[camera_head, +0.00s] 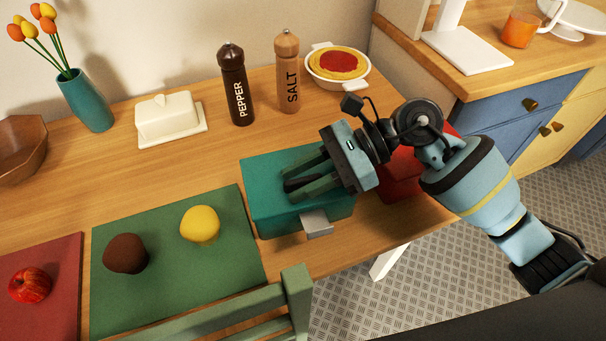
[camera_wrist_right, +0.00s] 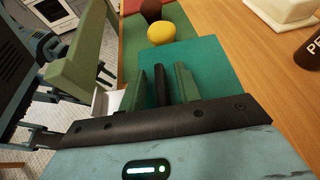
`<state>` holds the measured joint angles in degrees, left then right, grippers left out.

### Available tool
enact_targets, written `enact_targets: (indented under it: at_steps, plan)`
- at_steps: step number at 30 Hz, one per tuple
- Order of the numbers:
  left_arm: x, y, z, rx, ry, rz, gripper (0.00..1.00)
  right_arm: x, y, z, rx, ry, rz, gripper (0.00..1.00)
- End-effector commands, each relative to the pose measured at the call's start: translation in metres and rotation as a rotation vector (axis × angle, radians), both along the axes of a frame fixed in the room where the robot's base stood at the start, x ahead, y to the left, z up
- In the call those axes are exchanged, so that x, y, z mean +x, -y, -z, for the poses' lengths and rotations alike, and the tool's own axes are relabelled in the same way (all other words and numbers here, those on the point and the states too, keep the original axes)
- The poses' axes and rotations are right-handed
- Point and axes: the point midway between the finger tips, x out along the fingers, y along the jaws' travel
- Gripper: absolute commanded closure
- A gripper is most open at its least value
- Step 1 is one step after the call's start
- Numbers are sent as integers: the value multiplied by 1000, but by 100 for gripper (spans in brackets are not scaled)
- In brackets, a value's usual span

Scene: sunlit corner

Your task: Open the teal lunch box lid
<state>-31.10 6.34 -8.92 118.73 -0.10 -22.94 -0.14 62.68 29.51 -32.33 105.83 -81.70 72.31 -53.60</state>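The teal lunch box (camera_head: 262,183) stands near the front edge of the wooden table, and its lid looks shut. A light grey tab (camera_head: 317,224) sticks out from its front side and also shows in the wrist view (camera_wrist_right: 103,98). My right gripper (camera_head: 292,182) is over the lid, with its fingers pointing left across it. In the wrist view the fingers (camera_wrist_right: 160,80) are apart, with teal lid (camera_wrist_right: 209,62) showing beyond them. I cannot tell whether they touch the lid. The gripper hides the lid's right part. My left gripper is not in the head view.
A red box (camera_head: 402,180) sits right of the lunch box, partly behind my arm. Left lies a green mat (camera_head: 180,285) with yellow (camera_head: 200,225) and brown (camera_head: 125,254) items. Pepper (camera_head: 235,85) and salt (camera_head: 288,72) mills stand behind. A green chair (camera_head: 297,300) is in front.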

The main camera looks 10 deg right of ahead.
Motion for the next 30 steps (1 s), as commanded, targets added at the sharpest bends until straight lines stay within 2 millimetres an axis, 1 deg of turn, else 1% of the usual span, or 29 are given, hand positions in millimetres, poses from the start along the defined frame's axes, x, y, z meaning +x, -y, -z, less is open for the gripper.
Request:
enact_targets:
  at_steps: [2,9,10,23,30]
  plan:
    - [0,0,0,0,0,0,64,0,0,0,0,0,0,67]
    - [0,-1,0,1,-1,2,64,0,0,0,0,0,0,99]
    - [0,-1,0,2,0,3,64,0,0,0,0,0,0,100]
    - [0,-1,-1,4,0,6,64,1,1,-3,-3,-16,0,100]
    - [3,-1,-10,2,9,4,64,6,0,-15,-16,-123,1,100]
